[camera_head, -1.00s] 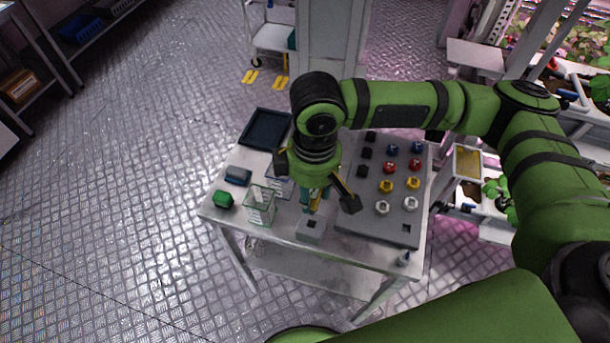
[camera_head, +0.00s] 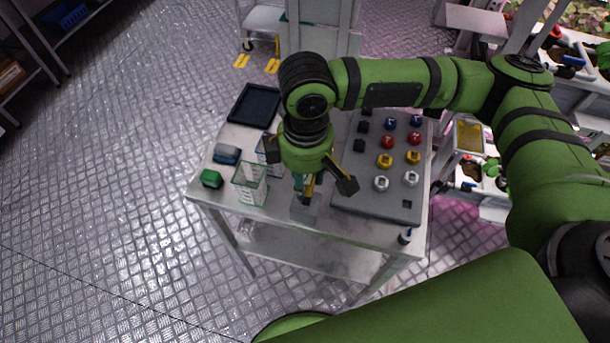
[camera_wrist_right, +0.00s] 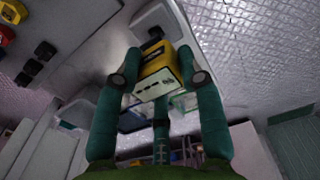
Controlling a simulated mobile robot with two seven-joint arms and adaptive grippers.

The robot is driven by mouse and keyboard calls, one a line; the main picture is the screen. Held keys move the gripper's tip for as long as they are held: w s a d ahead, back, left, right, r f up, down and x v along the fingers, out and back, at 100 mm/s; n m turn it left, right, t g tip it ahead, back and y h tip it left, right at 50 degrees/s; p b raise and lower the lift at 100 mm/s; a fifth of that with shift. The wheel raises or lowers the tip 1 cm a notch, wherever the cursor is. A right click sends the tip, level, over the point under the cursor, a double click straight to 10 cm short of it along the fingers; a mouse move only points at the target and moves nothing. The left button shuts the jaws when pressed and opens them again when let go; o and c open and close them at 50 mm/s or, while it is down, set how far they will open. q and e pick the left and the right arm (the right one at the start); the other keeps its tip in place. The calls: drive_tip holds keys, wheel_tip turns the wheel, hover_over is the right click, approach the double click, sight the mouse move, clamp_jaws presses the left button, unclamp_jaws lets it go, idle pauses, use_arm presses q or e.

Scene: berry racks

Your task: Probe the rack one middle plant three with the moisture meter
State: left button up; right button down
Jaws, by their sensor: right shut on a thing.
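The moisture meter (camera_wrist_right: 160,72), a yellow body with a pale face, is between the fingers of my right gripper (camera_wrist_right: 160,85) in the right wrist view. My right gripper (camera_head: 308,184) is shut on it above the small grey holder block (camera_head: 304,208) at the front of the table. In the head view the meter shows only as a bit of yellow between the fingers. I cannot tell whether its lower end is still in the holder. My left gripper is not in view. Which plant is the rack one middle plant three cannot be told.
The white table (camera_head: 350,231) carries a grey board (camera_head: 376,204) with coloured knobs, clear green-rimmed containers (camera_head: 250,184), a green block (camera_head: 211,178) and a dark tray (camera_head: 254,105). Racks with plants (camera_head: 496,168) stand at the right. The floor at left is free.

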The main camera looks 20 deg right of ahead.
drive_tip(key=shift+f+p, duration=0.15)
drive_tip(key=shift+p, duration=0.25)
drive_tip(key=shift+f, duration=0.25)
drive_tip(key=c, duration=0.7)
unclamp_jaws()
drive_tip(key=shift+r, duration=0.1)
wheel_tip(320, 180, up, 12)
drive_tip(key=shift+s, duration=0.15)
